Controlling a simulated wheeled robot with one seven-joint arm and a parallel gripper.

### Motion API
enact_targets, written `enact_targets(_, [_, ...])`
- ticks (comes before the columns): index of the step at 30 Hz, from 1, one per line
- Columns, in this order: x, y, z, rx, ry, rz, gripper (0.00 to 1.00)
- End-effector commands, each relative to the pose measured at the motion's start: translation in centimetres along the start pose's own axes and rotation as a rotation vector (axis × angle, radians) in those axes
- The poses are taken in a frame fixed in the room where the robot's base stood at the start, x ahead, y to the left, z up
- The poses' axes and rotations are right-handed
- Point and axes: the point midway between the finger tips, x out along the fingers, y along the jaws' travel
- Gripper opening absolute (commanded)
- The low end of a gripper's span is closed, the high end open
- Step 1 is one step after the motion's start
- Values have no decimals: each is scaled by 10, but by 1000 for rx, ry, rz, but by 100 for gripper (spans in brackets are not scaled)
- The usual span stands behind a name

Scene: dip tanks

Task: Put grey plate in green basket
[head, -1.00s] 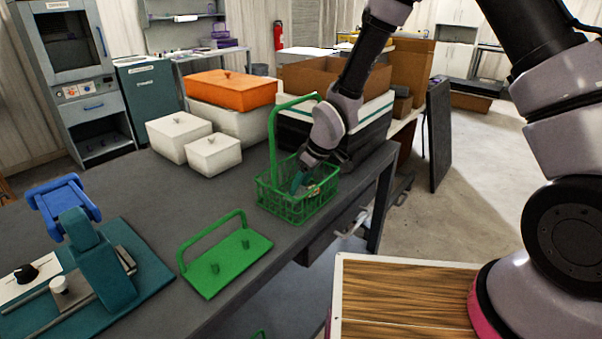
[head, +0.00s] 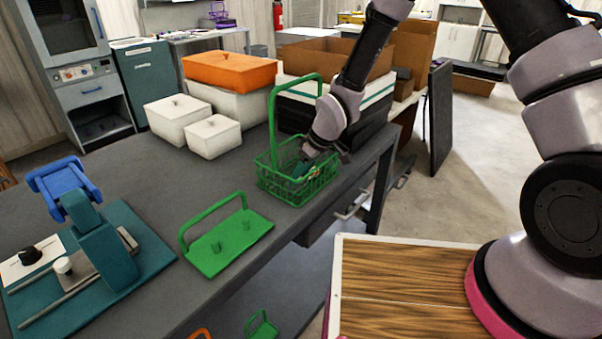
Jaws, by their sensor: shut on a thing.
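The green basket (head: 288,190) is a wire basket with a tall upright handle, standing near the front edge of the dark table. My gripper (head: 303,170) reaches down at the basket's mouth from the upper right, under the wrist. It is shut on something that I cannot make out. The grey plate is not clearly visible; the basket's wires and my wrist hide what is between the fingers.
A flat green tray with a handle (head: 228,245) lies left of the basket. White lidded boxes (head: 212,137), an orange-lidded tank (head: 232,70) and a dark tank stand behind. A teal fixture (head: 100,255) is at the left. Table space is free between.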

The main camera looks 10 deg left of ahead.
Motion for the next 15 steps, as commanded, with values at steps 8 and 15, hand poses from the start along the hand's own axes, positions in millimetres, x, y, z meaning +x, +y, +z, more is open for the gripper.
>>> enact_targets(8, [6,0,4,2,-3,-1,0])
enact_targets(15, [12,0,8,3,-8,-3,0])
